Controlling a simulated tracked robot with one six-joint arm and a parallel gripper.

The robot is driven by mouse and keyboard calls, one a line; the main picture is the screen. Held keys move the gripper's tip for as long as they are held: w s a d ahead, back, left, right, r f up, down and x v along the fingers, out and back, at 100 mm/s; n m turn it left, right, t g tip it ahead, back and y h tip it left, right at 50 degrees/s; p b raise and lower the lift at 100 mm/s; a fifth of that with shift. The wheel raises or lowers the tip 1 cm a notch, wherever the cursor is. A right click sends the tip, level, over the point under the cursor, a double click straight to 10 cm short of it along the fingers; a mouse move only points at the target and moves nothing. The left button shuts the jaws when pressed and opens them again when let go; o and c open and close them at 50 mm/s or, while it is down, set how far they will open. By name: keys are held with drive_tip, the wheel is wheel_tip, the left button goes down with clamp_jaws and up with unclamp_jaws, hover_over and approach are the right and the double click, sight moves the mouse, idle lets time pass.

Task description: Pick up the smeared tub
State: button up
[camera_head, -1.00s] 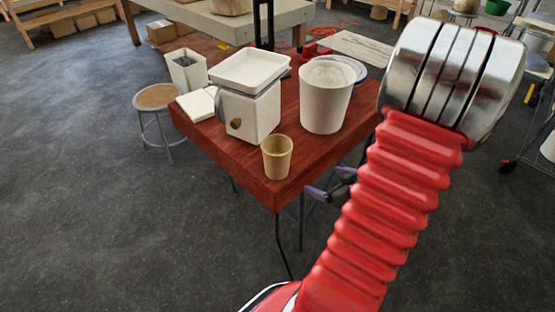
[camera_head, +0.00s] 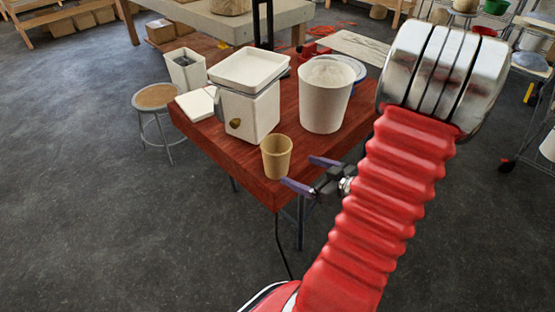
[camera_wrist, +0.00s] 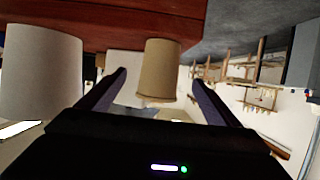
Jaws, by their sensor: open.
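A small tan tub (camera_head: 277,157) stands upright at the table's near corner. A larger white tub (camera_head: 325,95) with a pale, uneven top surface stands behind it to the right. No smears can be made out on the tan tub. My gripper (camera_head: 311,174) is open and empty, just right of the tan tub, with its purple fingers pointing towards it. In the wrist view, which is upside down, the tan tub (camera_wrist: 160,70) shows between the open fingers, right of the white tub (camera_wrist: 40,75). Head view shows a gap between fingertips and tub.
The red-brown table (camera_head: 220,150) also bears a white box-shaped scale (camera_head: 252,108) left of the tubs, and a plate (camera_head: 352,66) behind the white tub. A round stool (camera_head: 157,97) stands to the left. The floor in front is clear.

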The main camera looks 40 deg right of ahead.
sight(286, 165)
drive_tip(key=shift+x, duration=3.4)
drive_tip(key=shift+x, duration=2.65)
drive_tip(key=shift+a+r, duration=0.1)
drive_tip(key=shift+c, duration=0.3)
drive_tip(key=c, duration=1.4)
